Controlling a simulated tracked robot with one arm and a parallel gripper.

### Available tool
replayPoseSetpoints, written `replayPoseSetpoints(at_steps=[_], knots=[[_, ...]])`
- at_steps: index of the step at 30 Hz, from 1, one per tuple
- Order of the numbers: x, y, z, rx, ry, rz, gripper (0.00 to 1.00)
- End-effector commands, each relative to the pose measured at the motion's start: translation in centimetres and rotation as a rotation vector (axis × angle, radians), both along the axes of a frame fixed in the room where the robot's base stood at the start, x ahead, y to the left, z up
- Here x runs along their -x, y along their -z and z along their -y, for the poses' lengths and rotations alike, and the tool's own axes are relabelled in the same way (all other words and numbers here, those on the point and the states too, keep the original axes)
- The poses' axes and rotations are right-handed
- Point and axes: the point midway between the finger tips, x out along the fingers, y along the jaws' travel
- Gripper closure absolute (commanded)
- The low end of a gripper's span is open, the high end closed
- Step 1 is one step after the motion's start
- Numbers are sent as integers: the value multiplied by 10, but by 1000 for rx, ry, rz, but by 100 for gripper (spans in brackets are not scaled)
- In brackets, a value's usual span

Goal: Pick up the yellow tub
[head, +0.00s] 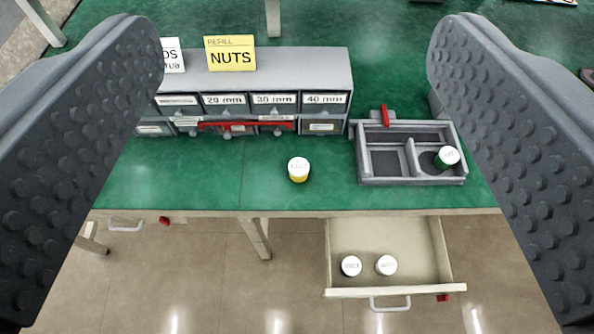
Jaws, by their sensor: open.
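The yellow tub (298,170) stands upright on the green table top, near its front edge and around the middle of the view. It has a white lid with small print that I cannot read. My gripper (305,185) is open, with one dark, studded finger at each side of the picture. The tub shows between the fingers, farther off, and neither finger touches it.
A grey drawer cabinet (300,62) with a yellow NUTS sign (230,54) stands behind. A grey tray (382,181) at right holds a green tub (446,157). An open drawer (400,291) below the table holds two white-lidded tubs (351,266). The table left of the yellow tub is clear.

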Motion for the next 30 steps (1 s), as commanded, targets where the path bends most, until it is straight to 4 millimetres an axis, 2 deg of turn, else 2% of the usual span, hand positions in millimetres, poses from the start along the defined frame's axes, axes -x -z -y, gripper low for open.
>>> replayPoseSetpoints(at_steps=[11,13,17,20,23,27,29,30], knots=[[0,0,0,0,0,0,29],[0,0,0,0,0,0,25],[-14,14,5,6,9,-10,25],[-44,49,17,22,25,-36,25],[-83,98,33,49,41,-61,25],[-133,181,52,87,42,-100,25],[-150,217,58,101,36,-115,25],[-160,243,62,107,29,-125,25]])
